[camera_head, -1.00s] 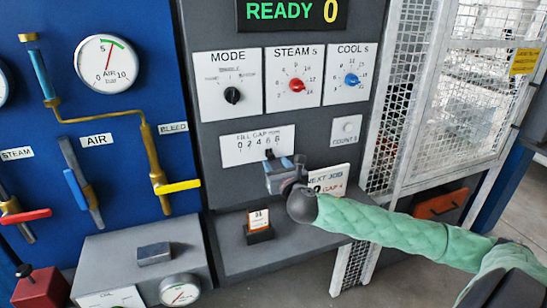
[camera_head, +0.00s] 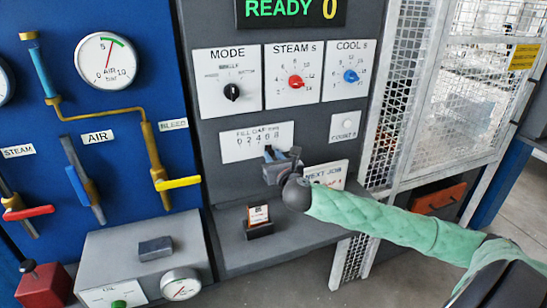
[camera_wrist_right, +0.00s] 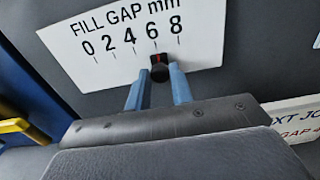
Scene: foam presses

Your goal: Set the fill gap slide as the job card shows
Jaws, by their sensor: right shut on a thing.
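The fill gap scale (camera_head: 257,142) is a white plate marked 0 to 8 on the grey panel; it also shows in the right wrist view (camera_wrist_right: 110,45). Its slide knob (camera_wrist_right: 159,70) is small and black with a red mark, which stands under the 6. My right gripper (camera_wrist_right: 157,76) has its two blue fingers on either side of the knob, shut on it. In the head view my right gripper (camera_head: 271,153) covers most of the knob. The job card (camera_head: 327,174) reads NEXT JOB, partly hidden by my wrist; GAP 4 shows in the right wrist view (camera_wrist_right: 293,118). My left gripper is out of view.
The mode (camera_head: 232,92), steam (camera_head: 296,82) and cool (camera_head: 350,76) dials sit above the scale. A counter button (camera_head: 348,123) is to the right. A small orange-and-white item in a black holder (camera_head: 259,229) stands on the shelf below. A mesh guard (camera_head: 390,110) is at the right.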

